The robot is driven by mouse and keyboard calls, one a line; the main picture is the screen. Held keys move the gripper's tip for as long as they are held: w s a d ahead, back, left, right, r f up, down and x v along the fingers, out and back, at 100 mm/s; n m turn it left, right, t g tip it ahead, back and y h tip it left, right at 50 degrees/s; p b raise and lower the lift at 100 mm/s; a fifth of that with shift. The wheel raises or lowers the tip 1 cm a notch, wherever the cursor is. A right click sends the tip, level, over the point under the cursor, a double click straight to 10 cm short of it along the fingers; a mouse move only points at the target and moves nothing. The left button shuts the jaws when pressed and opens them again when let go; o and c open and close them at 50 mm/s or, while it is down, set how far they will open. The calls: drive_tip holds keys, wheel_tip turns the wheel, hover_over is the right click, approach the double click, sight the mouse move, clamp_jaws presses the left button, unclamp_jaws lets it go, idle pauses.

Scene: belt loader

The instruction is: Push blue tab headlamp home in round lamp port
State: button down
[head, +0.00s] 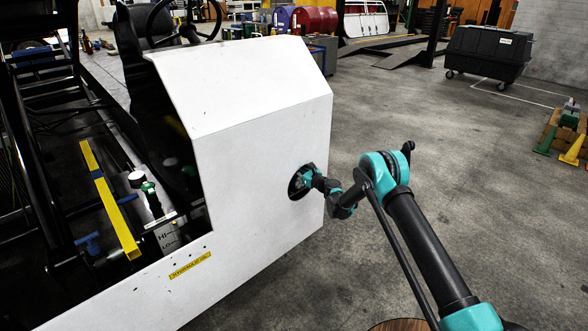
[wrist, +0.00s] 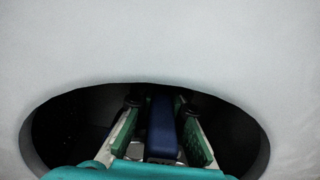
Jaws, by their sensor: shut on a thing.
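The round lamp port (head: 296,184) is a dark hole in the white side panel of the belt loader. It fills the lower part of the wrist view (wrist: 60,125) as a wide dark oval. My gripper (head: 309,178) reaches into the port. In the wrist view, its two green-padded fingers (wrist: 160,115) stand on either side of the blue tab (wrist: 161,130) and are shut on it. The headlamp body beyond the tab is hidden in the dark of the port, so how deep it sits cannot be told.
The white panel (head: 255,125) surrounds the port. The open loader frame with a yellow bar (head: 110,200) lies to the left. A dark wheeled bin (head: 488,55) stands far back right. The concrete floor right of the loader is mostly clear.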

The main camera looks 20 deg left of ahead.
drive_tip(key=v, duration=0.9)
drive_tip(key=shift+d, duration=0.15)
idle(1.8)
drive_tip(key=shift+x, duration=4.2)
idle(0.9)
